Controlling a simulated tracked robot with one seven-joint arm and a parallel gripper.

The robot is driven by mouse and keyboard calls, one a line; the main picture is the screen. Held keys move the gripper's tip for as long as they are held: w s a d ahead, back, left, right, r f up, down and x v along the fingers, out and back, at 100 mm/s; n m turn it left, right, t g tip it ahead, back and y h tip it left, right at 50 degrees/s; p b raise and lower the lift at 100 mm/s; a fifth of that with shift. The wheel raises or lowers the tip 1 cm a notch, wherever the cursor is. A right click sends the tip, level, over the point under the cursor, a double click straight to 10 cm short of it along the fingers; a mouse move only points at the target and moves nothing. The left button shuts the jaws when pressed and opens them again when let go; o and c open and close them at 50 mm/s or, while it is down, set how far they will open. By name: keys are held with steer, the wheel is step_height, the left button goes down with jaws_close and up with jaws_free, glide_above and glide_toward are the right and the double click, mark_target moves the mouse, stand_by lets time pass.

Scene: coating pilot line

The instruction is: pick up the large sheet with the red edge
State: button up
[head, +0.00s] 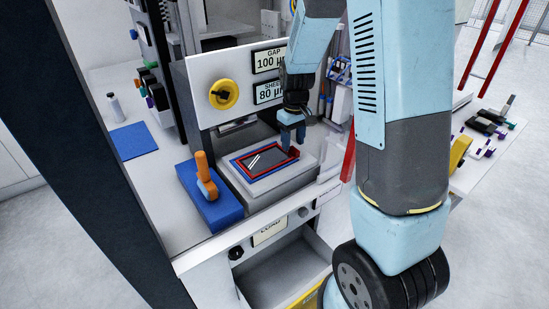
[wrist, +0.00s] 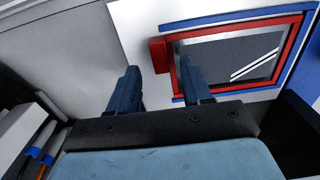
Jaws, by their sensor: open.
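The large sheet with the red edge (head: 268,161) lies flat on the light platform of the machine, a dark panel with two white stripes inside a red frame. Blue strips run along its sides. In the wrist view the sheet (wrist: 232,58) fills the upper right, with a red tab (wrist: 158,54) sticking out at its left end. My gripper (head: 292,142) is above the right end of the sheet in the head view. In the wrist view my open gripper (wrist: 158,68) has one blue finger on each side of the tab's line. Contact cannot be told.
An orange-handled tool (head: 205,177) stands on a blue block (head: 212,203) left of the platform. An open drawer (head: 285,270) is below the front. A blue mat (head: 133,141) lies at the left.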

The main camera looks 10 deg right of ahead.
steer(key=shift+f, duration=1.05)
steer(key=shift+c, duration=0.5)
jaws_close()
